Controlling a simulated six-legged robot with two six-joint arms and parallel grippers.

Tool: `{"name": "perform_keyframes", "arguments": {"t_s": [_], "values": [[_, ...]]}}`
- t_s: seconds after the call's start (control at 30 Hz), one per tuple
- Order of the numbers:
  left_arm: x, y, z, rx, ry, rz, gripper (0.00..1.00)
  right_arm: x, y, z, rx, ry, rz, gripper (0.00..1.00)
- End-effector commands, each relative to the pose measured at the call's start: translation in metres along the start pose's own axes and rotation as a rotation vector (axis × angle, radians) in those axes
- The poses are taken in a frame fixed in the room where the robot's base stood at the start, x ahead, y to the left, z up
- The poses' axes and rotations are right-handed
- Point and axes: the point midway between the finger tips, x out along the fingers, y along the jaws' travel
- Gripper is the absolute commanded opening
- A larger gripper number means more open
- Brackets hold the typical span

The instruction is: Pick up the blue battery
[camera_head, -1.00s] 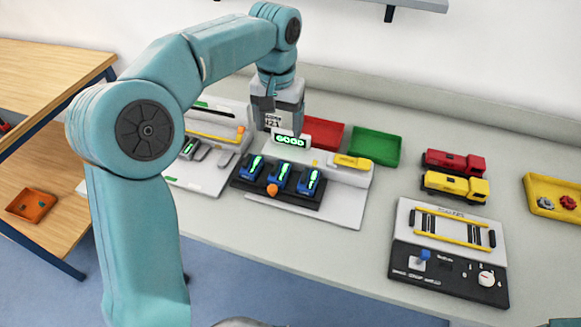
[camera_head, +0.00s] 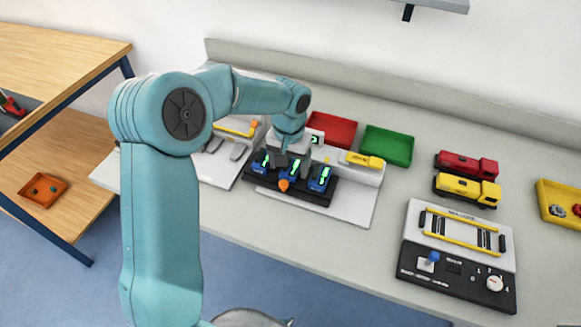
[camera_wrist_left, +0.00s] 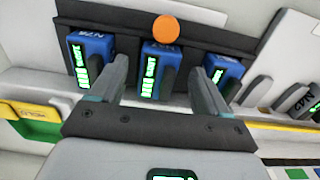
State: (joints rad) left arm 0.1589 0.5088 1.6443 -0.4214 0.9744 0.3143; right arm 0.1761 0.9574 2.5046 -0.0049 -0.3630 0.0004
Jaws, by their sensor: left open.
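Several blue batteries with green-lit gauges stand in a row in a black holder (camera_head: 314,196) on the bench. In the head view one is at the left (camera_head: 260,166), one in the middle (camera_head: 293,171) and one at the right (camera_head: 319,179). My left gripper (camera_head: 285,158) is low over the row, partly hiding the batteries. In the left wrist view its two fingers (camera_wrist_left: 158,68) are open on either side of the middle blue battery (camera_wrist_left: 158,60). I cannot tell whether they touch it. The other batteries (camera_wrist_left: 92,58) lie outside the fingers. My right gripper is out of view.
An orange knob (camera_head: 283,185) sits at the holder's front edge. Red (camera_head: 332,130) and green (camera_head: 386,146) trays stand behind. Yellow (camera_head: 467,190) and red (camera_head: 466,164) toy trucks and a control panel (camera_head: 458,256) are to the right. Bench in front of the trucks is partly clear.

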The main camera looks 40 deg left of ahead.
Motion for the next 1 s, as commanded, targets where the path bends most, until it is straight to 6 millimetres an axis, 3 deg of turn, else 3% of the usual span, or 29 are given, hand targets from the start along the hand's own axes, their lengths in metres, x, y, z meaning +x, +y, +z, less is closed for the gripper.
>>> {"name": "perform_keyframes", "arguments": {"t_s": [0.1,0.33,0.53,0.83,1.0], "values": [[0.010,0.000,-0.001,0.000,-0.001,0.000,0.77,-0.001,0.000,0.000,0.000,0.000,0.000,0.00],[0.011,0.000,-0.001,0.000,0.001,0.000,0.73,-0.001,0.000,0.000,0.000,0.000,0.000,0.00],[0.011,0.000,-0.001,0.000,0.001,0.000,0.09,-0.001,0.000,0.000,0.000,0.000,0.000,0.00],[0.008,0.000,-0.001,0.000,0.002,0.000,0.09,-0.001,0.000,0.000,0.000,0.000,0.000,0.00],[-0.006,0.001,-0.002,0.001,0.004,0.000,0.09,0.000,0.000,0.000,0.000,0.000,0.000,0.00]]}}
